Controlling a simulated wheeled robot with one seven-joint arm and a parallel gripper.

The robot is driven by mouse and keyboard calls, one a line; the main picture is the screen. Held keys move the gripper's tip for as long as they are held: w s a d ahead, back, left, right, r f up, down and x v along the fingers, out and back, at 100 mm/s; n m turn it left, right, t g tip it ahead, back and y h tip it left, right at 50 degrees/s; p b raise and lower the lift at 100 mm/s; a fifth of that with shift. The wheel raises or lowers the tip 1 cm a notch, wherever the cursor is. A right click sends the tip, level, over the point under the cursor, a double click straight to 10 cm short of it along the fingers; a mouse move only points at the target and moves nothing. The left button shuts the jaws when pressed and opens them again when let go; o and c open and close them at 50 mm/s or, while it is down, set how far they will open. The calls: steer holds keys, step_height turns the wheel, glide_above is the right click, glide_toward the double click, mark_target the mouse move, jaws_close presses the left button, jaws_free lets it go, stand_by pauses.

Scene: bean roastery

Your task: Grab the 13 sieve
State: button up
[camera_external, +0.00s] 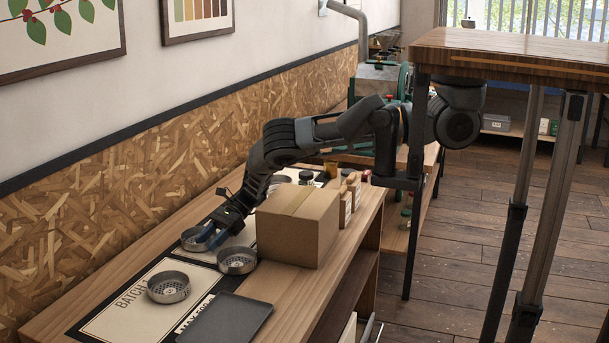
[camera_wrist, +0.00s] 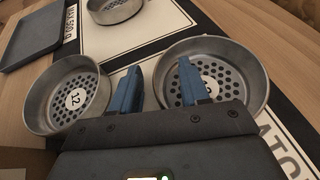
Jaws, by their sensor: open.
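Three round metal sieves with perforated bottoms are in view. The sieve marked 12 (camera_wrist: 62,118) is at left in the wrist view; outside, it stands beside the box (camera_external: 237,262). A second sieve (camera_wrist: 246,58) is at right, near the wall outside (camera_external: 188,246); its label is mostly hidden by my finger. A third sieve (camera_wrist: 118,14) is at the top, frontmost outside (camera_external: 169,292); I cannot read its number. I cannot tell which is 13. My gripper (camera_wrist: 160,66), with blue fingers (camera_external: 213,236), is open and empty, one finger over the second sieve, the other between the sieves.
A cardboard box (camera_external: 290,235) stands close to my gripper. A dark flat tray (camera_external: 225,320) lies at the bench's front. The sieves are on a printed mat (camera_external: 125,312). Small jars and packages stand behind the box.

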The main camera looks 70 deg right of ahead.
steer(key=shift+a+f, duration=0.1)
steer(key=shift+a, duration=0.05)
jaws_close()
stand_by(0.4)
